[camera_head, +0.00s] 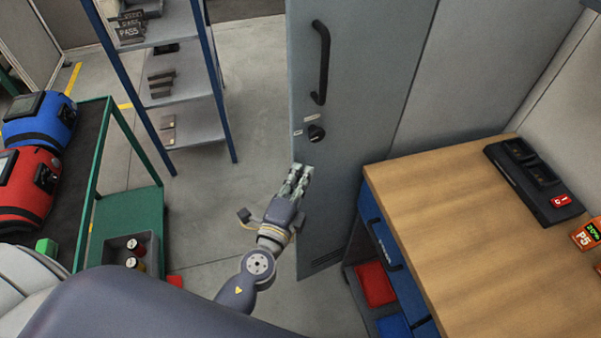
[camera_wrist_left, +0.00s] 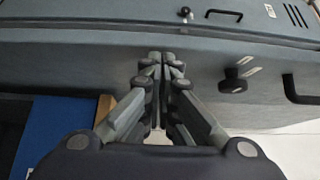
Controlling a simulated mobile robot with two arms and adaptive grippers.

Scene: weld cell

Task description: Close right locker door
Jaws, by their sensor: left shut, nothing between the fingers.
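The grey locker door (camera_head: 362,70) stands upright in the middle of the head view, with a black bar handle (camera_head: 321,62) and a black knob (camera_head: 316,133) near its left edge. My left gripper (camera_head: 303,170) is shut and empty, its fingertips at the door face below the knob. In the left wrist view, the shut fingers (camera_wrist_left: 161,56) point at the grey door (camera_wrist_left: 205,65), with the knob (camera_wrist_left: 233,82) to their right. I cannot tell whether the fingertips touch it. My right gripper is not in view.
A wood-topped bench (camera_head: 470,235) with a black charger (camera_head: 533,180) stands close on the right. A shelf rack (camera_head: 190,122) and a green cart (camera_head: 128,212) stand on the left. Bare floor (camera_head: 250,90) lies between the rack and the door.

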